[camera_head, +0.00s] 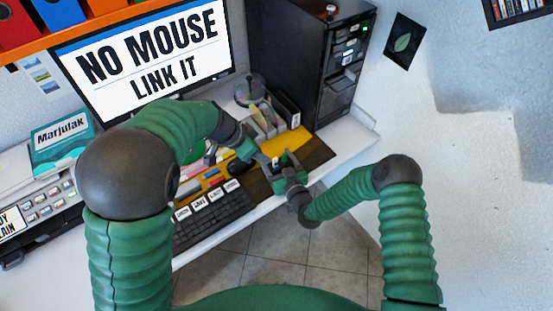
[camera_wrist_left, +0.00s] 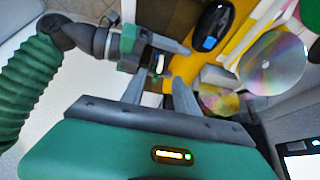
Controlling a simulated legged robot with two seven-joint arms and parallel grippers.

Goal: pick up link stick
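A small pale stick-like piece (camera_wrist_left: 159,64), perhaps the link stick, shows at the right gripper in the left wrist view. It is too small to identify for sure. My right gripper (camera_head: 286,164) is at the front edge of the desk, with a small white bit beside its fingers. I cannot tell whether it grips the piece. My left gripper (camera_wrist_left: 160,76) is open, its two fingers spread on either side of the small piece. In the head view the left gripper (camera_head: 262,156) is close to the right one and partly hidden by its own arm.
A black mouse (camera_wrist_left: 210,29) lies on the yellow surface, with shiny discs (camera_wrist_left: 272,62) nearby. A keyboard (camera_head: 215,215) is left of the grippers. Open floor (camera_head: 270,255) lies in front.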

